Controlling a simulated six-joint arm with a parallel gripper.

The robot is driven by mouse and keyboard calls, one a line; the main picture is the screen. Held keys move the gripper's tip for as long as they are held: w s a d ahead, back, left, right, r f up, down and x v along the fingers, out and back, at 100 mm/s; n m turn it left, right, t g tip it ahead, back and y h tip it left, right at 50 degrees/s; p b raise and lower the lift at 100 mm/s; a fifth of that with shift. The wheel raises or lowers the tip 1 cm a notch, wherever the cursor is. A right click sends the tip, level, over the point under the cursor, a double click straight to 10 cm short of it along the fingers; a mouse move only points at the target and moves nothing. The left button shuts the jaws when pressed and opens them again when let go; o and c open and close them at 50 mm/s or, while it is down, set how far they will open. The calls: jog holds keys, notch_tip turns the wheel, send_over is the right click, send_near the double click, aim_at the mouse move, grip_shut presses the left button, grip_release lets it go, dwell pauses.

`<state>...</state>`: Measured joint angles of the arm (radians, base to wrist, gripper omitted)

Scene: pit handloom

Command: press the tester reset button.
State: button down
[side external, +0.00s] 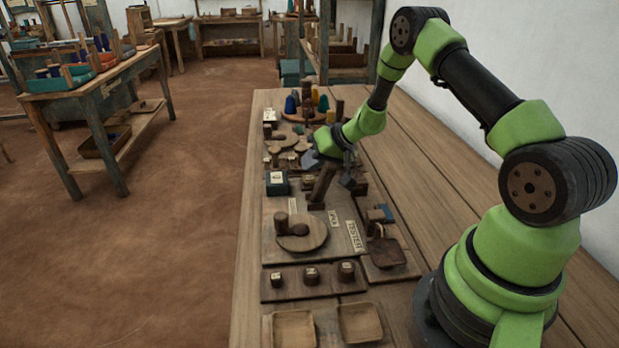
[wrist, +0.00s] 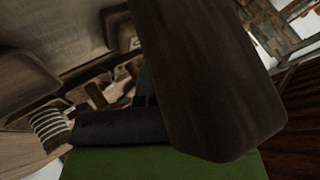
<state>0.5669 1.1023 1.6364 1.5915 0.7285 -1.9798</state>
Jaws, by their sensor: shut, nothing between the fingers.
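The tester is marked by a white label reading TESTER (side external: 355,236) on a dark wooden board in the side external view. Beside the label, a round wooden disc (side external: 301,236) carries dark knobs. In front, a strip holds three dark knobs with pale tops (side external: 311,276). I cannot tell which part is the reset button. My gripper (side external: 331,172) is beyond the label, low over the crowded bench, close to a leaning wooden post (side external: 322,187). Its fingertips are small and partly hidden there. It is shut and empty. In the wrist view a large dark brown shape (wrist: 205,75) blocks much of the scene.
Two shallow wooden trays (side external: 294,330) lie at the front, and another tray (side external: 386,252) sits right of the label. A dark green box (side external: 277,183) stands left of my gripper. Coloured cones (side external: 291,105) stand at the back. The bench's right planks (side external: 430,165) are clear.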

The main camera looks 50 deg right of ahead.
aim_at(311, 177)
jog(key=shift+r, duration=2.5)
jog(key=shift+a+r, duration=0.1)
jog(key=shift+r, duration=0.05)
jog(key=s+a+r+n+g+y, duration=0.1)
jog(key=s+a+r, duration=0.3)
jog(key=a+r, duration=0.3)
jog(key=s+a+r+n+g+y, duration=0.1)
jog(key=s+a+r, duration=0.4)
jog(key=r, duration=0.5)
jog(key=s+a+r+h, duration=0.1)
jog(key=s+a, duration=0.1)
jog(key=s, duration=0.6)
jog(key=s+a+r+m+h, duration=0.1)
jog(key=s+a+r+h, duration=0.1)
jog(key=s, duration=0.6)
jog(key=shift+s+a+r+t, duration=0.25)
jog(key=shift+s+a+t, duration=0.05)
jog(key=shift+s+a, duration=0.1)
